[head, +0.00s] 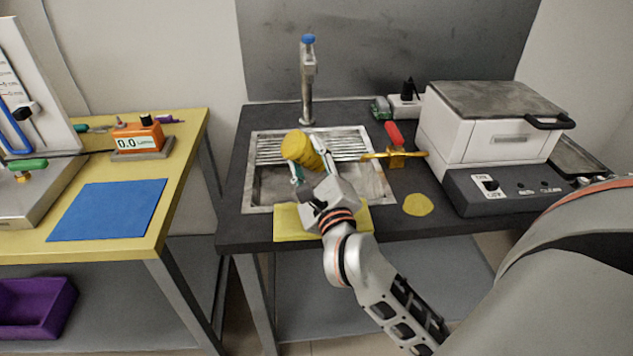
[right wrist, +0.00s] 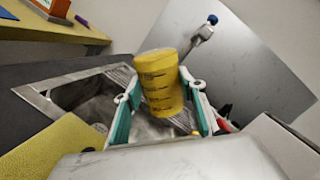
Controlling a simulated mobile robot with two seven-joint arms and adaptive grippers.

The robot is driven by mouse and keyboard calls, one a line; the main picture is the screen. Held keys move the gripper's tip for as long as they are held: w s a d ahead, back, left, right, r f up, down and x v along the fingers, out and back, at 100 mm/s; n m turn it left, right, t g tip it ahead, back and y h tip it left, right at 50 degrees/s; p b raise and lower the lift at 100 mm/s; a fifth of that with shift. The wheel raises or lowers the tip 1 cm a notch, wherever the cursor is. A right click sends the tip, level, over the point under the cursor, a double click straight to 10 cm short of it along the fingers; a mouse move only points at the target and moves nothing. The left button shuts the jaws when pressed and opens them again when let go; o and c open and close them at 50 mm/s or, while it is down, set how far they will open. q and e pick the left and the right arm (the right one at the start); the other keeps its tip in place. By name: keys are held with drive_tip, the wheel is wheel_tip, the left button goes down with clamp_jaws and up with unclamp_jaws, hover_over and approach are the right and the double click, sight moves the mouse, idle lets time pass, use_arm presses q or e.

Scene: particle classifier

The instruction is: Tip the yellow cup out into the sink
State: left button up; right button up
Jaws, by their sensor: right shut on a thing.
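The yellow cup (head: 301,149) is between the fingers of my right gripper (head: 312,167), which is shut on it. In the head view the cup is tilted over the sink (head: 376,187), with one round end facing up and left. I cannot tell whether that end is its mouth or its base, and its contents are not clear. In the right wrist view the cup (right wrist: 158,85) shows dark markings on its side, and the green-padded fingers (right wrist: 160,108) stand on both sides of it. My left gripper is not in view.
The blue-topped faucet (head: 308,85) stands behind the sink. A white machine (head: 480,135) stands further right.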

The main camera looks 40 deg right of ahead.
drive_tip(key=shift+a+f+n, duration=0.15)
drive_tip(key=shift+f+n, duration=0.05)
drive_tip(key=shift+n, duration=0.1)
drive_tip(key=n, duration=0.1)
drive_tip(key=a+f+n+b, duration=0.1)
drive_tip(key=n, duration=0.1)
drive_tip(key=shift+w+a+f+n+y+b, duration=0.25)
drive_tip(key=shift+n+y+b, duration=0.05)
drive_tip(key=shift+n, duration=0.1)
drive_tip(key=shift+w+a+r+n, duration=0.1)
drive_tip(key=shift+a+r+n, duration=0.15)
drive_tip(key=shift+n, duration=0.35)
drive_tip(key=shift+w+a+r+n, duration=0.1)
drive_tip(key=shift+r+n, duration=0.15)
drive_tip(key=shift+n, duration=0.35)
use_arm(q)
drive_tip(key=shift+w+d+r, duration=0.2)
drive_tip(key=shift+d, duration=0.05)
use_arm(e)
drive_tip(key=shift+s+r+t, duration=0.1)
drive_tip(key=shift+s+t, duration=0.05)
drive_tip(key=shift+t, duration=0.15)
